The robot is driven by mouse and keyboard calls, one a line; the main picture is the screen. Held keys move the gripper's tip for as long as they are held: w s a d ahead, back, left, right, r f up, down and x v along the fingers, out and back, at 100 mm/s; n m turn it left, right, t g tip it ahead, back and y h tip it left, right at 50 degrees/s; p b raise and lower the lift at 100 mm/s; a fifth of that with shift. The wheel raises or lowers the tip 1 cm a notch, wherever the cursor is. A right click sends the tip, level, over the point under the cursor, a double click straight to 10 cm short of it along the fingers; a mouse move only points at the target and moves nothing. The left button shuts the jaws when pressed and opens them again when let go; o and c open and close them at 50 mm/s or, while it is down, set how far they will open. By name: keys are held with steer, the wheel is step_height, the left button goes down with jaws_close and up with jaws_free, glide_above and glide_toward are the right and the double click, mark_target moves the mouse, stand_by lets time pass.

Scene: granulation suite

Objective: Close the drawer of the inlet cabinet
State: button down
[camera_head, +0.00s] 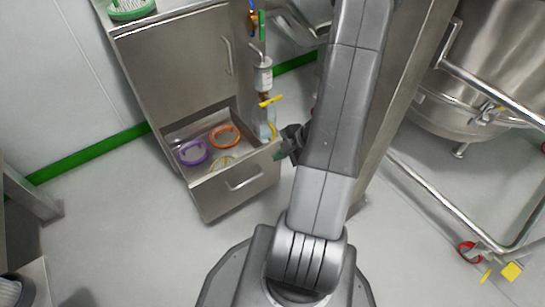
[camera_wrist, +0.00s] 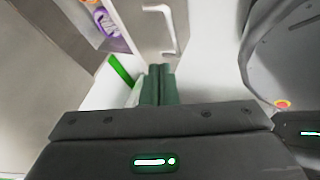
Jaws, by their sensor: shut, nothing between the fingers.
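The inlet cabinet (camera_head: 180,65) is a steel unit at the upper left of the head view. Its lower drawer (camera_head: 225,195) stands pulled out, with a bar handle (camera_head: 243,182) on its front. Purple, orange and yellow rings lie inside. My gripper (camera_head: 281,154) is shut and empty, close to the right end of the drawer front; I cannot tell whether it touches. In the wrist view my dark green fingers (camera_wrist: 159,72) are together, and a pale handle (camera_wrist: 160,22) shows beyond them. Part of the drawer (camera_wrist: 112,38) with the rings shows at upper left.
A clear filter unit with a yellow lever (camera_head: 270,101) hangs at the cabinet's right side. A steel vessel (camera_head: 475,90) on a wheeled tubular frame (camera_head: 440,195) stands at the right. Open floor (camera_head: 130,235) lies in front and left of the drawer.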

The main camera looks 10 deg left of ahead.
mark_target(248, 161)
steer(key=b+x, duration=0.2)
steer(key=x, duration=0.1)
steer(key=w+b+x, duration=0.1)
steer(key=b+x, duration=0.1)
steer(key=x, duration=0.2)
steer(key=a+r+b+x, duration=0.1)
steer(key=b+x, duration=0.1)
steer(key=x, duration=0.1)
steer(key=shift+w+a+f+b, duration=0.2)
steer(key=shift+w+f+b, duration=0.05)
steer(key=shift+w+b, duration=0.1)
steer(key=shift+w+a, duration=0.4)
steer(key=shift+a, duration=0.2)
steer(key=shift+w+r, duration=0.1)
